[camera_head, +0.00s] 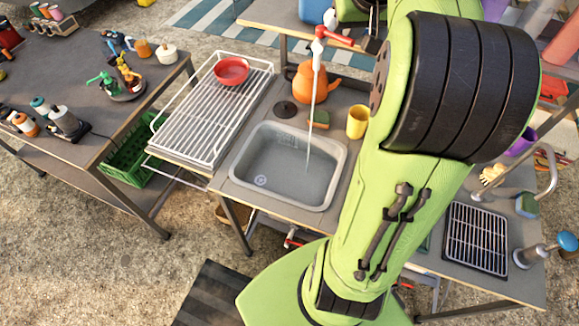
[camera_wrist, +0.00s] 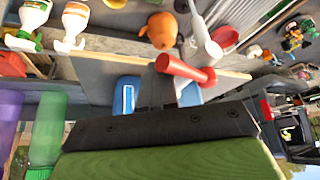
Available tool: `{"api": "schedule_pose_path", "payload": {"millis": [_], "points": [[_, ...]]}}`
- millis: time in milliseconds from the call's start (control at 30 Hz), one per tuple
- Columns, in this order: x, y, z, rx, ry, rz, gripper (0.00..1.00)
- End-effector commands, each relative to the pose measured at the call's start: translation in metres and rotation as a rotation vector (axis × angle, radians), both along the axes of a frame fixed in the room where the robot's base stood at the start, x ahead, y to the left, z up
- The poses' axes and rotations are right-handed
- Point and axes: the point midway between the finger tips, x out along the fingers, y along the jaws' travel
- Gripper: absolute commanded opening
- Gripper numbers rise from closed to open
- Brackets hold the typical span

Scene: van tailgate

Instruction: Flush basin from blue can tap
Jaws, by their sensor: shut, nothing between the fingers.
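The grey basin (camera_head: 285,170) is set in the counter, with a round drain at its lower left. The blue can (camera_head: 312,10) stands behind the counter, partly hidden by my arm; its blue also shows in the wrist view (camera_wrist: 126,92). Its white tap (camera_head: 318,46) has a red lever (camera_head: 338,38), which looms large in the wrist view (camera_wrist: 183,70). A thin pale stream runs from the tap down into the basin. My gripper (camera_wrist: 155,85) is shut and empty, close beside the lever; whether it touches is unclear. In the head view my arm mostly hides it.
An orange kettle (camera_head: 305,82), a yellow cup (camera_head: 357,121) and a sponge (camera_head: 319,118) stand behind the basin. A white rack (camera_head: 205,110) with a red bowl (camera_head: 231,70) is at left. A grill (camera_head: 477,238) lies at right.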

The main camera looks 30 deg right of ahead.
Motion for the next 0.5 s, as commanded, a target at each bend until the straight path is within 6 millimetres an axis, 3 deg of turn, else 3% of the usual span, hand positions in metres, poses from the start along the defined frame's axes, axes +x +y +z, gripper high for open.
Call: {"api": "schedule_pose_path", "payload": {"millis": [500], "points": [[-0.012, 0.021, -0.001, 0.0, 0.0, 0.001, 0.0]]}}
